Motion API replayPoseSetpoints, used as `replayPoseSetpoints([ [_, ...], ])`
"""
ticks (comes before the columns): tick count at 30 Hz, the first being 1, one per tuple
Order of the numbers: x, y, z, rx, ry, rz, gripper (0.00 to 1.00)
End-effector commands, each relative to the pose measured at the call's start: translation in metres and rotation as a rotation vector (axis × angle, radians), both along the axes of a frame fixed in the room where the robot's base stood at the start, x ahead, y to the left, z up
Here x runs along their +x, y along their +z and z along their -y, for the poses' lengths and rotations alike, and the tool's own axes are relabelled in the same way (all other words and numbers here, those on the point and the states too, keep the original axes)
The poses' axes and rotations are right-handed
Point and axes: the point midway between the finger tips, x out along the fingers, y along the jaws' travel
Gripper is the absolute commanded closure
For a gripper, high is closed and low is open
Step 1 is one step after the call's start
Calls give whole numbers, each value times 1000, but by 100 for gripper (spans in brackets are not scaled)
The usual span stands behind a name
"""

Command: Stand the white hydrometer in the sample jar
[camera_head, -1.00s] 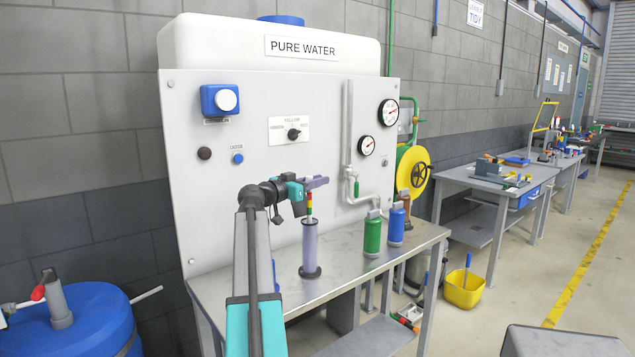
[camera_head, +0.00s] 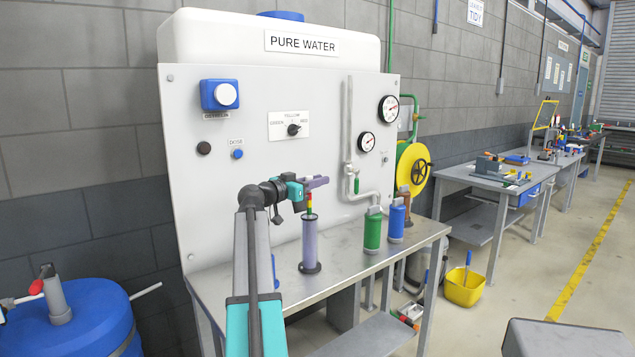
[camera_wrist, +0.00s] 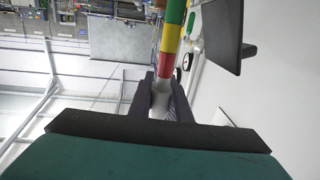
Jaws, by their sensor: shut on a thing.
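The hydrometer (camera_head: 309,203) is upright, with red, yellow and green bands on its stem. Its lower part is hidden in the sample jar (camera_head: 310,245), a tall, translucent purple cylinder with a dark foot on the metal bench. My gripper (camera_head: 314,183) is just above the jar mouth and shut on the top of the stem. In the wrist view the fingers (camera_wrist: 160,96) close around the stem's pale end, and the coloured bands (camera_wrist: 171,45) run away from them. Whether the hydrometer touches the jar's bottom cannot be seen.
A green bottle (camera_head: 372,232) and a blue bottle (camera_head: 396,221) stand to the right of the jar, with a brown one (camera_head: 404,196) behind. The white panel (camera_head: 240,185) with gauges and pipe rises behind the bench (camera_head: 340,284).

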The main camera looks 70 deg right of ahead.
Motion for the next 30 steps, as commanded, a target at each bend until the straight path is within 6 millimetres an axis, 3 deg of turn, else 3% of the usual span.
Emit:
replayPoseSetpoints([
  [19, 0, -8, 0, 0, 0, 0, 100],
  [20, 0, -8, 0, 0, 0, 0, 81],
  [23, 0, -8, 0, 0, 0, 0, 64],
  [30, 0, -8, 0, 0, 0, 0, 61],
])
